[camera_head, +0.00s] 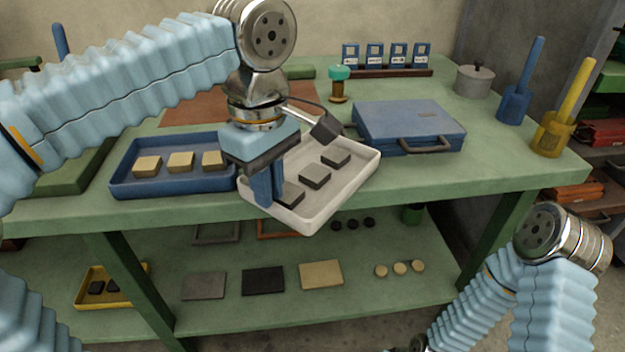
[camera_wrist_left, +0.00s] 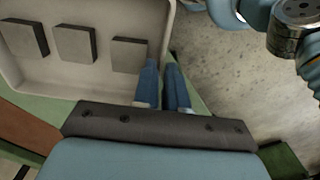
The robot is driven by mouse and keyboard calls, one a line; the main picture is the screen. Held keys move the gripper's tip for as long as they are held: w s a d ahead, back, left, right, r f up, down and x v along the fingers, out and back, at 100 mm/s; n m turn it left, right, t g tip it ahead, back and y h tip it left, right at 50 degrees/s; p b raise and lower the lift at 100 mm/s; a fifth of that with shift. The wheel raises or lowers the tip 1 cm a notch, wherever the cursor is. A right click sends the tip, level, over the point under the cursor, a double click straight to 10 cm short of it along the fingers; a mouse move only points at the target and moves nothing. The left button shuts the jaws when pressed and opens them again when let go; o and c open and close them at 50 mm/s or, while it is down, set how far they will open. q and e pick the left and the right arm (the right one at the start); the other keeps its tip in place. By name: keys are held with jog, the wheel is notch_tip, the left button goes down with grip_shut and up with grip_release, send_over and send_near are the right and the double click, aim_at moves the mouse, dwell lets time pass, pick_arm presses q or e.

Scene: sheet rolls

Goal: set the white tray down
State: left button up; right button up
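The white tray (camera_head: 350,184) holds three dark blocks (camera_head: 314,177) in a row. It reaches out past the front edge of the green bench (camera_head: 480,178). I cannot tell whether its rear part touches the bench top. My left gripper (camera_head: 266,190) is at the tray's near left side, pointing down. In the left wrist view, its blue fingers (camera_wrist_left: 162,90) are close together on both sides of the tray's wall (camera_wrist_left: 167,25), and the blocks (camera_wrist_left: 75,43) lie beside them.
A blue tray (camera_head: 122,187) with three tan blocks stands just left of the white tray. A blue case (camera_head: 405,125) lies close behind on the right. The bench top right of the white tray is clear. A lower shelf (camera_head: 355,292) carries flat plates and small discs.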

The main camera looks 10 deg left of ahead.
pick_arm(q)
jog(key=shift+f, duration=0.95)
jog(key=shift+c, duration=0.4)
grip_shut()
jog(key=shift+r, duration=0.2)
